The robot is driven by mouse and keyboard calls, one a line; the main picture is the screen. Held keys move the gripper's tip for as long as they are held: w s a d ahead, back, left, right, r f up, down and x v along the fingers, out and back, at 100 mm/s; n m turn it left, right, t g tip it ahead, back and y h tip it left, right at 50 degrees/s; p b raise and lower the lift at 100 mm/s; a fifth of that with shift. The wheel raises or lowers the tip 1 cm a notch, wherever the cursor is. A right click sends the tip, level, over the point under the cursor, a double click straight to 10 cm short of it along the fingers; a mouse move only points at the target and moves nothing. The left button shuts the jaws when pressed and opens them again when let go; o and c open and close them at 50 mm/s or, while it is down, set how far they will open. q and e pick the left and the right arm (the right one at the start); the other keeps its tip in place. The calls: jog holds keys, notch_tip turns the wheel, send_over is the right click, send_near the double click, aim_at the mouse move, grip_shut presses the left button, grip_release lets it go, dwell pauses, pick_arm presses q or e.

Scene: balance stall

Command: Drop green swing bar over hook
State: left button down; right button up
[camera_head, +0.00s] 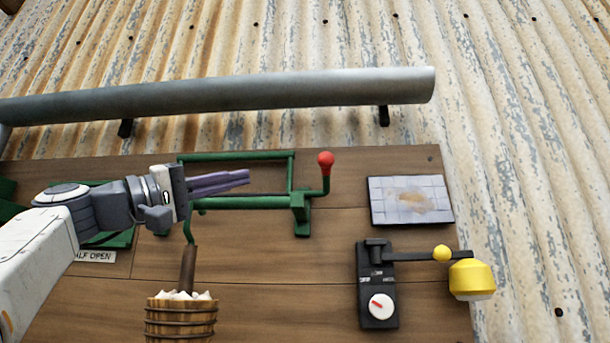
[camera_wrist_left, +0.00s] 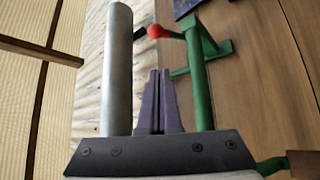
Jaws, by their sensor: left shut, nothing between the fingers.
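The green swing bar (camera_head: 265,202) runs across the wooden board, with a thinner green bar (camera_head: 240,156) above it. Its right end meets a green bracket (camera_head: 301,212) and an upturned arm with a red knob (camera_head: 325,160). It also shows in the left wrist view (camera_wrist_left: 199,85), right of the fingers. My left gripper (camera_head: 248,178) is shut and empty, its purple fingers appearing between the two green bars. In the left wrist view the shut fingers (camera_wrist_left: 159,74) point toward the red knob (camera_wrist_left: 155,31). A hook cannot be clearly told; my gripper hides part of the green structure's left side.
A grey pipe (camera_head: 230,96) crosses above the board. A wooden bucket (camera_head: 180,318) with pale contents is below my gripper. To the right are a tiled panel (camera_head: 411,200), a black dial box (camera_head: 378,290) and a yellow weight (camera_head: 471,280). A partly hidden sign (camera_head: 96,256) is at left.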

pick_arm(q)
jog(key=a, duration=0.1)
jog(key=a+t, duration=0.1)
jog(key=a, duration=0.1)
jog(key=shift+s+a+r+t+y, duration=0.15)
jog(key=shift+s+t+y, duration=0.05)
jog(key=shift+t+y, duration=0.1)
pick_arm(e)
jog(key=shift+a+f+m, duration=0.1)
jog(key=shift+f+m, duration=0.15)
jog(key=shift+m, duration=0.45)
pick_arm(q)
jog(key=r+p+x, duration=0.1)
jog(key=p+x, duration=1.3)
jog(key=x, duration=0.6)
jog(key=shift+s+d+f+b, duration=0.5)
jog(key=shift+s+f, duration=0.2)
jog(key=shift+f, duration=0.1)
jog(key=shift+s+d+f+b, duration=0.55)
jog(key=shift+s+f, duration=0.15)
jog(key=shift+f, duration=0.15)
pick_arm(e)
notch_tip(320, 180, up, 12)
jog(key=shift+r, duration=0.1)
